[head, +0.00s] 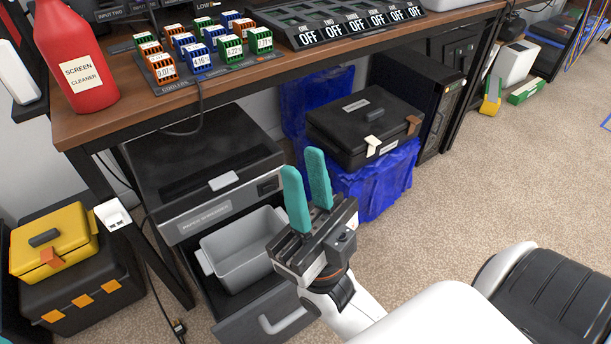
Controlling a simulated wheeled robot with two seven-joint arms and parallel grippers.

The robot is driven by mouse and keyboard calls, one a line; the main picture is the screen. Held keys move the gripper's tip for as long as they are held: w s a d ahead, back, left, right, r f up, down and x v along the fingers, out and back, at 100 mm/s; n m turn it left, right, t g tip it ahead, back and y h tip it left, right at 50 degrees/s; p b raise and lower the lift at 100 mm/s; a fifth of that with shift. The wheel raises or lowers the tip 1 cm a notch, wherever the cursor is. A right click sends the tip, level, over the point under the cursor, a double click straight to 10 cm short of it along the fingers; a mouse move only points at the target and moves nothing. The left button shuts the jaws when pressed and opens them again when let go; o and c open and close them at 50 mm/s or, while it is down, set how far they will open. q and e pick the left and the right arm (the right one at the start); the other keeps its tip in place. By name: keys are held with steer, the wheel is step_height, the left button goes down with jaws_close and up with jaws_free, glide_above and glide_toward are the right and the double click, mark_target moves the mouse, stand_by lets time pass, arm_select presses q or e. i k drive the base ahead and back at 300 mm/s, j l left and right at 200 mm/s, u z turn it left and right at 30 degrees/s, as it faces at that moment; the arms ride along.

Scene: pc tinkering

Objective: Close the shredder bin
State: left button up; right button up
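The paper shredder (200,165) is a dark box standing on the floor under the table. Its bin drawer (262,328) is pulled out at the bottom, with a pale handle on its front. A grey tub (236,250) sits in the drawer and looks empty. My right gripper (304,165) has teal fingers pointing up, with a gap between them and nothing in it. It appears above the right side of the drawer, and my wrist hides part of the drawer's right end. My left gripper is out of view.
The wooden table (130,110) above holds a red screen cleaner bottle (75,55), colored blocks and a switch panel (340,22). A black case (365,125) rests on a blue-covered box right of the shredder. Yellow and black toolboxes (55,240) stand at left. Carpet at right is largely clear.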

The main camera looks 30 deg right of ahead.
mark_target(269, 311)
steer(key=k+j, duration=0.2)
steer(key=k, duration=0.3)
steer(key=k+j, duration=0.2)
steer(key=k, duration=0.3)
steer(key=k+j, duration=0.2)
steer(key=k, duration=0.3)
